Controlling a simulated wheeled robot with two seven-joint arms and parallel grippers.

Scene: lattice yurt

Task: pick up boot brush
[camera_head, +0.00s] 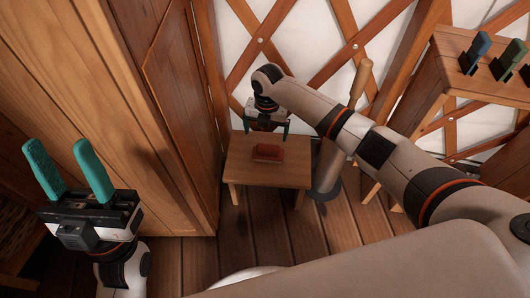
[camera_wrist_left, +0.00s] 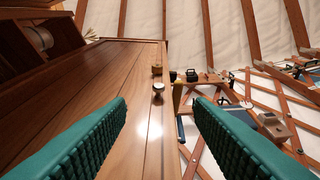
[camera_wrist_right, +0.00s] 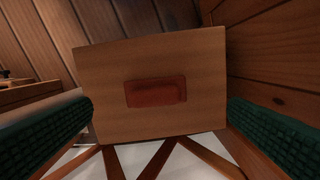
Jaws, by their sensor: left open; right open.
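The boot brush appears as a reddish-brown block (camera_head: 267,153) lying on a small low wooden table (camera_head: 240,172) in the head view. It also shows in the right wrist view (camera_wrist_right: 155,92), near the middle of the tabletop, between the two fingers but well beyond them. My right gripper (camera_head: 267,124) is open and empty, pointing down above the table and the block. My left gripper (camera_head: 70,172) is open and empty, fingers pointing up, at the left of the head view, far from the table.
A wooden cabinet (camera_head: 165,110) stands close left of the low table. A wooden churn-like post (camera_head: 358,85) on a grey cylinder (camera_head: 327,172) stands close right of it. The lattice wall is behind. A shelf (camera_head: 470,85) at upper right holds blue and green items. Floor in front is clear.

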